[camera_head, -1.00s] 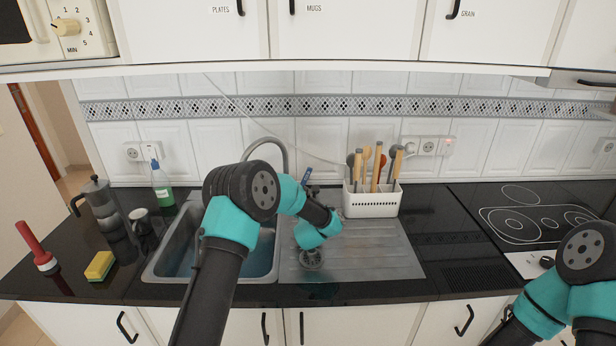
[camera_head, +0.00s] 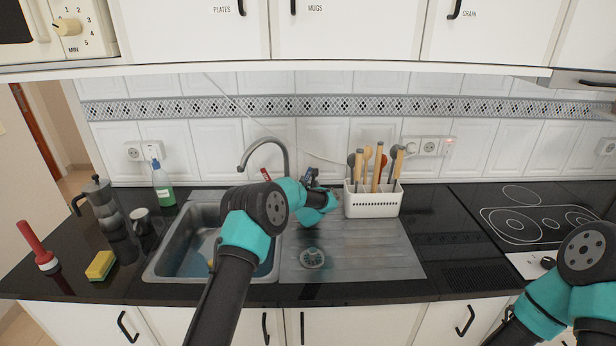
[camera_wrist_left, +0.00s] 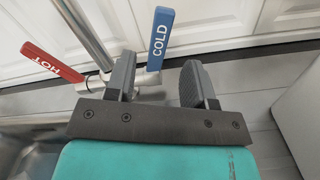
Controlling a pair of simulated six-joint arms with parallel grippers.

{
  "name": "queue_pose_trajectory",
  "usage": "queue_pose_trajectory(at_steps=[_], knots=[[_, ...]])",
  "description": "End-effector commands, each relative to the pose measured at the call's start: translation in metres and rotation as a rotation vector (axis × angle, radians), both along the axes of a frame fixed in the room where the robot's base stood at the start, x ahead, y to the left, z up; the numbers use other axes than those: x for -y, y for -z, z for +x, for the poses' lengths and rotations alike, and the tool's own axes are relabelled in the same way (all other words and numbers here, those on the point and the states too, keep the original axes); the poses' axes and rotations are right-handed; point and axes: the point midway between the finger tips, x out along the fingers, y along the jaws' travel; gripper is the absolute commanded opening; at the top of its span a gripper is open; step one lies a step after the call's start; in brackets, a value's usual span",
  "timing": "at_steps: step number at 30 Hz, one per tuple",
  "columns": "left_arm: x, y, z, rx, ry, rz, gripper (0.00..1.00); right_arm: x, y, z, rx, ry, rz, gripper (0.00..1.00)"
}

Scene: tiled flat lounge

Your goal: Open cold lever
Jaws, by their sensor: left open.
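The blue cold lever (camera_wrist_left: 160,38), marked COLD, stands up beyond my left gripper in the left wrist view. Its lower end shows in the gap between the fingers, nearer the left finger; I cannot tell if they touch. In the head view my left gripper (camera_head: 312,181) is behind the sink, right of the tap, and partly hidden by its own wrist. It is open and holds nothing. The red hot lever (camera_wrist_left: 52,64) tilts out on the left of the tap's spout pipe (camera_wrist_left: 86,32). My right gripper is out of view.
A white utensil holder (camera_head: 372,204) stands close to the right of my left gripper. The sink basin (camera_head: 185,245) is below left, with the steel drainboard (camera_head: 370,250) beside it. The tiled wall is close behind. A green soap bottle (camera_head: 162,185) stands farther left.

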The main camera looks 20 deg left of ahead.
Motion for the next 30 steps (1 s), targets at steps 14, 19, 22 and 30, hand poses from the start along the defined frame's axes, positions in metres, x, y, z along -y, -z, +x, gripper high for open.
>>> queue_pose_trajectory(at_steps=[14,19,22,30], knots=[[-0.013,0.0,0.042,0.002,-0.001,-0.001,0.49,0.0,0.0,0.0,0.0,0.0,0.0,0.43],[-0.017,0.0,0.054,0.0,-0.001,0.0,0.49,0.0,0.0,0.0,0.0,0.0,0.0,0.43],[-0.018,0.001,0.059,0.0,-0.001,-0.001,0.49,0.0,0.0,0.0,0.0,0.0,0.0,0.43],[-0.02,0.0,0.064,0.001,0.0,0.0,0.49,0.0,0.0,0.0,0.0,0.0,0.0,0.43]])
